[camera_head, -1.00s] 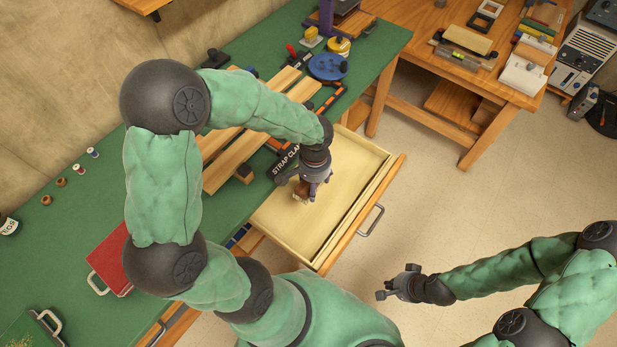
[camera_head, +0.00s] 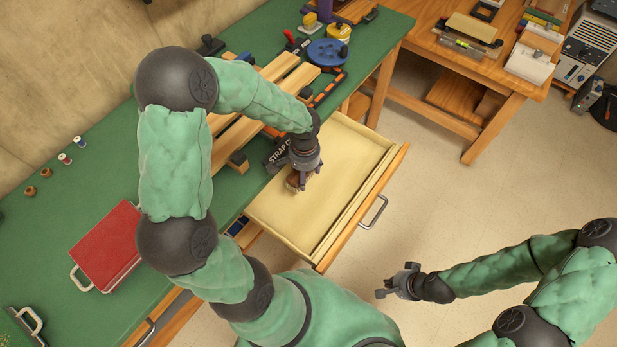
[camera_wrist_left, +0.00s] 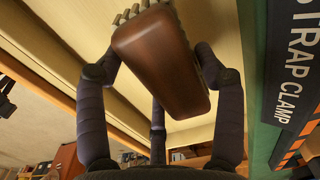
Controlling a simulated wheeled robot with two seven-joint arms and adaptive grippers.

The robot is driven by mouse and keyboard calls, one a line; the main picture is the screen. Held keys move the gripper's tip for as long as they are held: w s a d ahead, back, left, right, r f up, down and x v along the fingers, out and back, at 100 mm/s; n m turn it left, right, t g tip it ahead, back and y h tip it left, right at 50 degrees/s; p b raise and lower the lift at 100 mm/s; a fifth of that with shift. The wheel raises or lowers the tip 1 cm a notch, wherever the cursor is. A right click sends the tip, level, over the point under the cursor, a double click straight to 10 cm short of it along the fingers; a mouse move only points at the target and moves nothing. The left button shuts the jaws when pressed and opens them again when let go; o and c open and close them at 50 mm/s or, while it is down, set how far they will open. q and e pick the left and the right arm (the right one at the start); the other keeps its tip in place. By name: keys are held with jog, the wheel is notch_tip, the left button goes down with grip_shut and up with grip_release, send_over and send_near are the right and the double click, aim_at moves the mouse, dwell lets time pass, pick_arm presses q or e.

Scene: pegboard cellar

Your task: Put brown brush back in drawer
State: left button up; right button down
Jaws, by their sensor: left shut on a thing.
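The brown brush (camera_wrist_left: 160,62) is held in my left gripper (camera_wrist_left: 160,75), with its pale bristles at the top edge of the left wrist view. In the head view the brush (camera_head: 295,182) shows only as a small brown patch below the left gripper (camera_head: 303,172). The open drawer (camera_head: 345,170) is pulled out from the green workbench and looks empty. My left gripper and the brush are over the drawer's inner left part; I cannot tell their exact height. My right gripper (camera_head: 397,283) is over the floor with its fingers apart, empty.
The green workbench (camera_head: 90,215) holds wooden slats (camera_head: 240,130), a red binder-like case (camera_head: 106,247) and a strap clamp box (camera_head: 277,155) near the drawer. A second wooden table (camera_head: 450,75) stands at the upper right. The floor right of the drawer is clear.

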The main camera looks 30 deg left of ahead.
aim_at(309, 176)
pick_arm(q)
jog(key=w+f, duration=0.1)
jog(key=w+f+b, duration=0.1)
jog(key=w+f, duration=0.1)
jog(key=shift+a+f, duration=0.25)
jog(key=shift+a, duration=0.1)
jog(key=shift+w+f+b, duration=0.15)
jog(key=shift+f+b, duration=0.9)
jog(key=shift+f, duration=0.7)
jog(key=shift+f, duration=0.15)
jog(key=o, duration=1)
notch_tip(309, 176, up, 11)
jog(key=p, duration=0.4)
jog(key=shift+p, duration=0.35)
jog(key=shift+r, duration=0.7)
